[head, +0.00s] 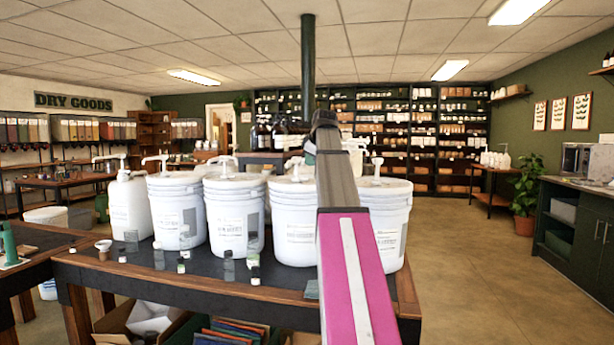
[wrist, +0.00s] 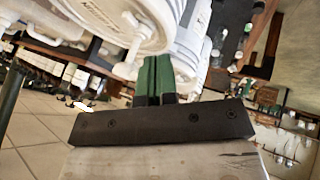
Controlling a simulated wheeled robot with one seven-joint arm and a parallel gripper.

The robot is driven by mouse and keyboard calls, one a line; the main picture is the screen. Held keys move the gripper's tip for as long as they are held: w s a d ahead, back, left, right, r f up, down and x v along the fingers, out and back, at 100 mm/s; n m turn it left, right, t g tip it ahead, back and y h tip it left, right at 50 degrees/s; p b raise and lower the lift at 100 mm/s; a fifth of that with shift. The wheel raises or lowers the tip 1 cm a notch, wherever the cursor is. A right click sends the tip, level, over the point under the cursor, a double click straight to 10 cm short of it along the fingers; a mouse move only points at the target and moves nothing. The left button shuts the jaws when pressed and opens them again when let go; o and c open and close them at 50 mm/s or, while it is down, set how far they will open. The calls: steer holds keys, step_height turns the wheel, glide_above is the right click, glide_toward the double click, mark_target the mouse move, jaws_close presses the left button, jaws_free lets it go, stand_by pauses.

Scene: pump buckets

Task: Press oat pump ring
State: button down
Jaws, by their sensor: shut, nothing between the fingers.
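Several white pump buckets stand in a row on the dark-topped table (head: 130,268). They are a left bucket (head: 176,212), a second bucket (head: 235,210), a third bucket (head: 292,215) and a right bucket (head: 389,215), partly behind my arm. Each has a white pump on its lid, such as the third bucket's pump (head: 297,170). The labels are too small to tell which bucket is oat. In the wrist view, my gripper (wrist: 158,72) has its green fingers together and empty. A white bucket (wrist: 115,25) fills the upper left there, close to the fingertips; contact cannot be told.
A white pump jug (head: 129,205) stands left of the buckets. A dark green pole (head: 308,65) rises behind the buckets. Open floor (head: 480,275) lies to the right, before a dark cabinet (head: 575,235).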

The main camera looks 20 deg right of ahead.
mark_target(305, 180)
steer(key=x, duration=1)
steer(key=shift+w, duration=0.15)
steer(key=shift+w+d+r, duration=0.1)
steer(key=shift+w+d, duration=0.7)
steer(key=shift+w, duration=0.25)
steer(key=shift+w+d, duration=0.35)
steer(key=shift+w, duration=0.05)
